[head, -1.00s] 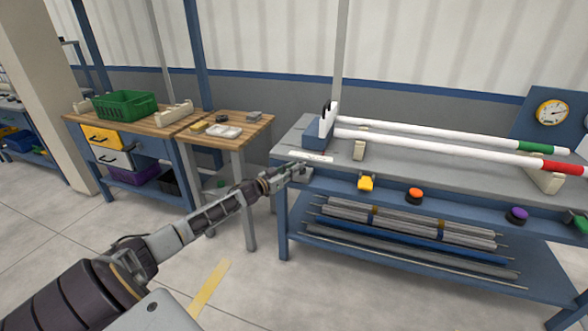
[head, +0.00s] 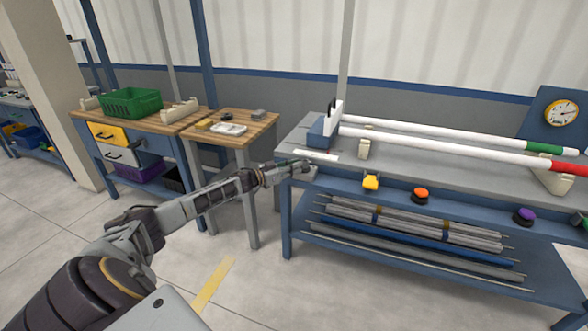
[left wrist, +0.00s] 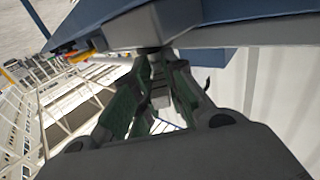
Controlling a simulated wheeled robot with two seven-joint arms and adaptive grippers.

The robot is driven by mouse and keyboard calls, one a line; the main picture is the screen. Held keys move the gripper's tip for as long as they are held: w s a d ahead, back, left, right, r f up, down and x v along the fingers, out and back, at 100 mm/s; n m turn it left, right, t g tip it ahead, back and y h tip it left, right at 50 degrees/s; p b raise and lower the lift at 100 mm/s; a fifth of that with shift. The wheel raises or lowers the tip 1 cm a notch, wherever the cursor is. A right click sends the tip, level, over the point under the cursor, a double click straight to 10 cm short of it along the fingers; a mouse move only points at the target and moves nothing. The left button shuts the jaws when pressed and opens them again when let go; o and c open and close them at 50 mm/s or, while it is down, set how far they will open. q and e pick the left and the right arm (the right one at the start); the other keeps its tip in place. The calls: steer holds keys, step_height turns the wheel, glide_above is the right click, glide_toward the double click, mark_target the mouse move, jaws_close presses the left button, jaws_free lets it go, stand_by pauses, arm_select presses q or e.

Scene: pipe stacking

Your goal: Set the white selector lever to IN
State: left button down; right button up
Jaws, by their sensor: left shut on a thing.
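My left gripper (head: 290,170) is at the front left corner of the grey-topped pipe bench (head: 400,160). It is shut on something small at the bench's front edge. In the left wrist view its two green-padded fingers (left wrist: 155,100) close around a narrow grey piece below a grey and blue overhang. I cannot make out the white selector lever or its IN mark; the fingers hide that spot. A pale label strip (head: 316,155) lies on the bench top just behind the gripper. My right gripper is not in view.
Two white pipes, one with a green band (head: 545,149) and one with a red end (head: 568,169), lie along the bench. Yellow (head: 371,182), orange (head: 420,195) and purple (head: 524,215) knobs sit on its front. A wooden-topped table (head: 240,122) stands left, across a gap.

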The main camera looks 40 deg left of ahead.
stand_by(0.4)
arm_select(q)
steer(key=c, duration=1.5)
jaws_free()
steer(key=shift+o, duration=0.2)
steer(key=v, duration=1.2)
stand_by(0.5)
